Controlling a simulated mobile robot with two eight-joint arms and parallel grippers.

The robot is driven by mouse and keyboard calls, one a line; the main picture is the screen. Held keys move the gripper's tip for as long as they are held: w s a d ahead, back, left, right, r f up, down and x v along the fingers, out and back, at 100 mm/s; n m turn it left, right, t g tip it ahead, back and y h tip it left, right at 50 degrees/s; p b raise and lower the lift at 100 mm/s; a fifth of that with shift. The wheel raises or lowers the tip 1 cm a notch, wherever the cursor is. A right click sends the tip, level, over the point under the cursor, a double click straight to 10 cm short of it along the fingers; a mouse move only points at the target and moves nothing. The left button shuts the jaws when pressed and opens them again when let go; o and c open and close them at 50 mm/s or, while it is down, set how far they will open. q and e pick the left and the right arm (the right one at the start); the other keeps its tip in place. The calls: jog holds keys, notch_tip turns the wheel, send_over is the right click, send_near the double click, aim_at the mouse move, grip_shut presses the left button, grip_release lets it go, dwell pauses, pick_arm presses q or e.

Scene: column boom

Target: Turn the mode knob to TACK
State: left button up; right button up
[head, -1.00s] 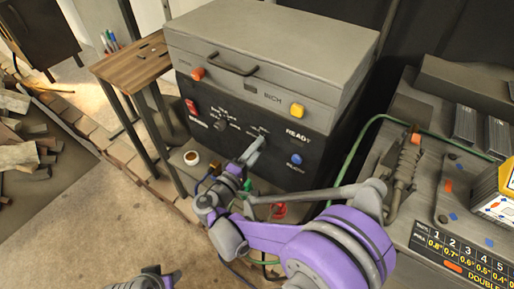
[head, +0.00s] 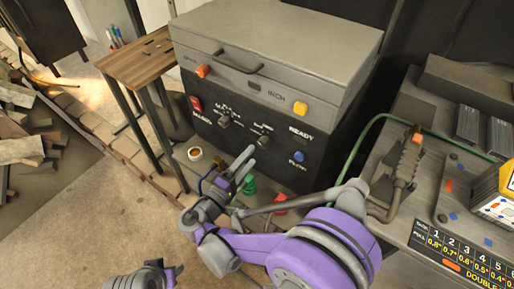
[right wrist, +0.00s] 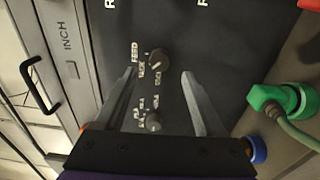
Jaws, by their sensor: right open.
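The dark front panel (head: 270,165) of the grey machine carries two small round knobs. The left knob (head: 224,121) and the right knob (head: 264,140) each have small white lettering too blurred to read fully, so I cannot tell which is the mode knob. In the right wrist view the right knob (right wrist: 157,60) lies between my fingertips in the picture, beside the word FEED; the left knob (right wrist: 153,122) sits nearer the palm. My right gripper (head: 242,165) is open, apart from the knobs in the head view. My left gripper (head: 155,278) shows only partly at the bottom edge.
A red switch (head: 195,104), an orange button (head: 300,108) and a blue button (head: 298,156) surround the knobs. A green connector (head: 249,184) and a red one (head: 280,203) sit below the panel.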

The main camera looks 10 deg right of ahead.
jog(key=shift+v, duration=2.25)
jog(key=shift+s, duration=0.1)
